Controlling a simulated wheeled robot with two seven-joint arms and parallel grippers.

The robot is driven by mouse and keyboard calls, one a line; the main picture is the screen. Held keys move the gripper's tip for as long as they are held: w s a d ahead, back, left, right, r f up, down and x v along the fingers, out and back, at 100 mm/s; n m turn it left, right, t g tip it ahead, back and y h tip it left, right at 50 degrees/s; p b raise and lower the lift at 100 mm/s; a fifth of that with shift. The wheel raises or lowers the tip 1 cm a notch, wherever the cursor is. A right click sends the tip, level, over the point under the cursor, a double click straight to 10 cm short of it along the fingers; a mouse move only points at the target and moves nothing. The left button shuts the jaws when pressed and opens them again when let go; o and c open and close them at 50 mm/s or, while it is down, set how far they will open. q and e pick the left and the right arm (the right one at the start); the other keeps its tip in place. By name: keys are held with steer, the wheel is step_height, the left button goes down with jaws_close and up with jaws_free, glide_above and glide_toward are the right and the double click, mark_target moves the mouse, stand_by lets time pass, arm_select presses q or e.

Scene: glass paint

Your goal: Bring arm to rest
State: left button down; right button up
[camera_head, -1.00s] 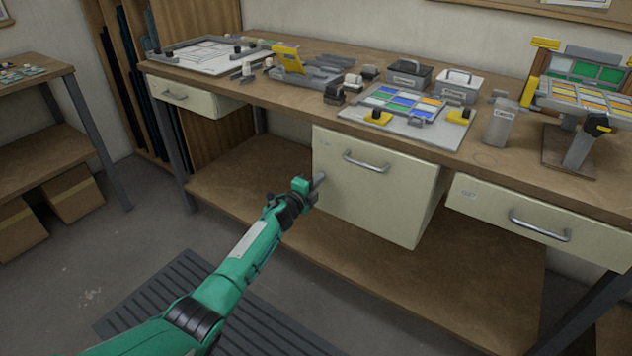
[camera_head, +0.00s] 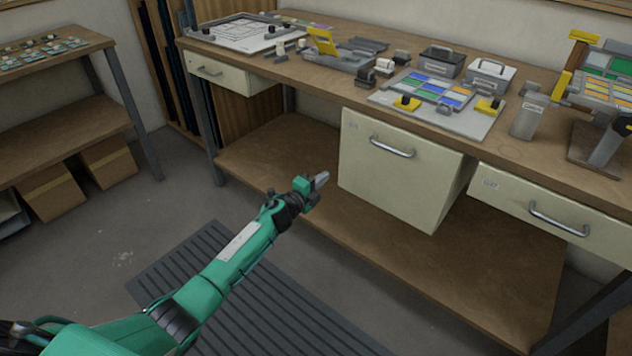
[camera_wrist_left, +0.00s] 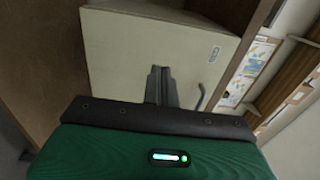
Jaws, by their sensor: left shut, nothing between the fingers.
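My left arm is green and reaches in from the lower left in the head view. Its left gripper (camera_head: 321,179) is shut and empty, in the air in front of the workbench, to the left of the middle drawer (camera_head: 385,180). The left wrist view shows the shut fingers (camera_wrist_left: 160,86) pointing toward the cream front of a drawer (camera_wrist_left: 150,50) with a metal handle to their right. I cannot see that the fingers touch it. My right gripper is not in view.
The workbench (camera_head: 330,95) carries a panel with coloured glass pieces (camera_head: 435,92), two lidded boxes and a yellow-handled tool. Its lower shelf (camera_head: 270,170) is bare. A side shelf (camera_head: 60,110) stands at left. A ribbed mat (camera_head: 250,290) lies on the floor.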

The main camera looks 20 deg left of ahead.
arm_select(q)
steer(key=shift+v, duration=1.35)
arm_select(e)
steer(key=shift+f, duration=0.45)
